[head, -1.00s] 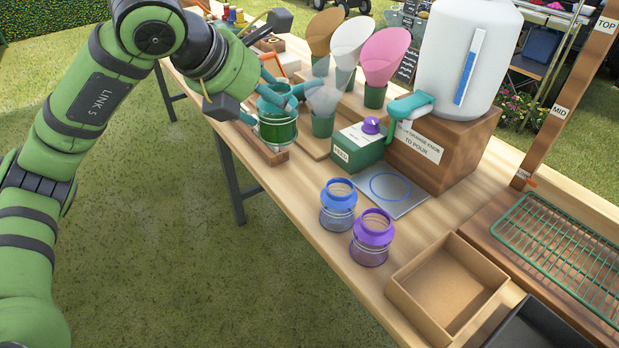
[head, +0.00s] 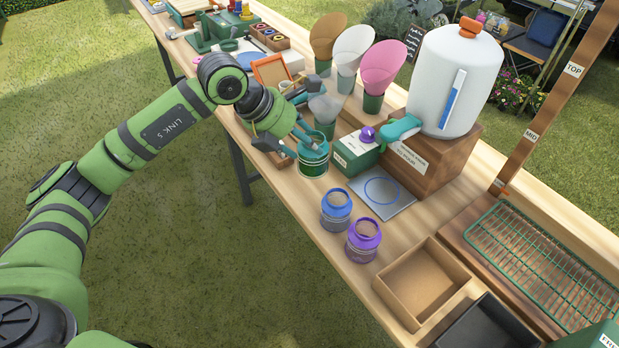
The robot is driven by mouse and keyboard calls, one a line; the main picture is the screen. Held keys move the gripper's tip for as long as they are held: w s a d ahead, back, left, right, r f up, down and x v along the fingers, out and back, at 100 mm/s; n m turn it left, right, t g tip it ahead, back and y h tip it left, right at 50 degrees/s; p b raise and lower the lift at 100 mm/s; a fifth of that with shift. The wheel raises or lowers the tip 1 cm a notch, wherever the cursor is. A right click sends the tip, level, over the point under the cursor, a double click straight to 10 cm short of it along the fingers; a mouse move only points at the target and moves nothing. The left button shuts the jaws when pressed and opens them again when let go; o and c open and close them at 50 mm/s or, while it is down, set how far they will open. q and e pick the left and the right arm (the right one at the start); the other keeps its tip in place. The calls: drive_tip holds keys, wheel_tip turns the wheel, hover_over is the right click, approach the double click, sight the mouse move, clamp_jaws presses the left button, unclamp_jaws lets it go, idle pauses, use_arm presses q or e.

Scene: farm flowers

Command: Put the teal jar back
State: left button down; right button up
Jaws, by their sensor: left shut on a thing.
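The teal jar (head: 313,166) is a glass jar with a teal rim, in the middle of the head view. My left gripper (head: 308,137) reaches it from the upper left and is shut on its rim. The jar looks upright, at the table's near edge left of the green box. I cannot tell whether its base touches the table. A blue-rimmed jar (head: 336,211) and a purple-rimmed jar (head: 363,241) stand nearer on the table. My right gripper is not in view.
A grey plate with a blue ring (head: 382,191) lies bare behind the jars. A green box with a purple knob (head: 356,155) and a white dispenser (head: 453,80) stand behind. An empty cardboard tray (head: 422,284) and a wire rack (head: 540,262) are at right.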

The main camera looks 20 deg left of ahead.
sight(302, 172)
use_arm(q)
wheel_tip(302, 172, down, 9)
drive_tip(key=shift+p, duration=0.8)
drive_tip(key=shift+f, duration=0.1)
drive_tip(key=shift+f, duration=0.15)
drive_tip(key=shift+c, duration=2.1)
unclamp_jaws()
drive_tip(key=shift+r, duration=0.2)
drive_tip(key=b+v, duration=0.3)
drive_tip(key=v, duration=0.9)
